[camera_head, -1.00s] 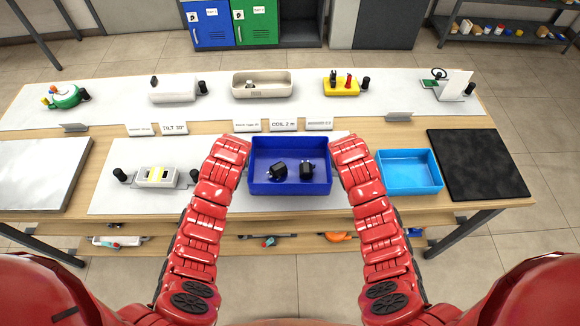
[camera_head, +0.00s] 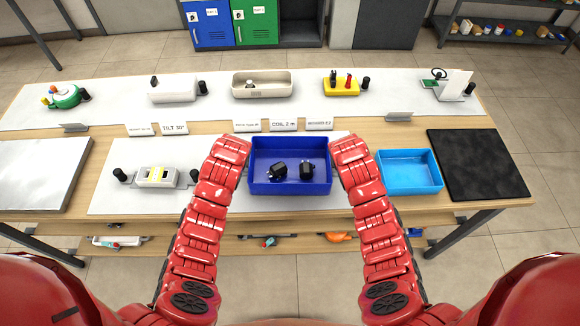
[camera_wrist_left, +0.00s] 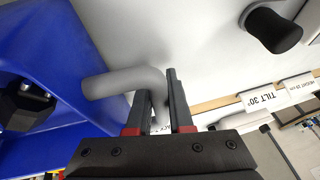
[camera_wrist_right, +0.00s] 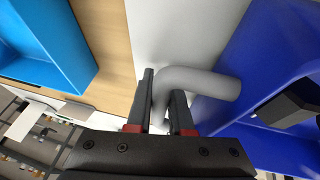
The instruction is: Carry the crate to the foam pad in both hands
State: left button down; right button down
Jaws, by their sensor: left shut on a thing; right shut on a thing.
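The dark blue crate (camera_head: 290,188) is in the middle of the table's near side in the head view, with two black plug-like things (camera_head: 307,169) inside. It appears level; I cannot tell whether it touches the surface below. My left gripper (camera_wrist_left: 158,98) is shut on the grey bent handle (camera_wrist_left: 120,84) on the crate's left side. My right gripper (camera_wrist_right: 163,98) is shut on the matching grey handle (camera_wrist_right: 205,82) on the right side. In the head view my wrists hide both handles. A black, mottled square pad (camera_head: 477,165), apparently the foam pad, lies bare at the right end.
A light blue open bin (camera_head: 409,172) stands between the crate and the black pad. A grey fixture with black knobs (camera_head: 157,176) is left of the crate. A silvery panel (camera_head: 40,172) lies at the left end. Small signs (camera_head: 284,125) stand behind the crate.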

pick_arm(q)
jog(key=shift+r, duration=0.1)
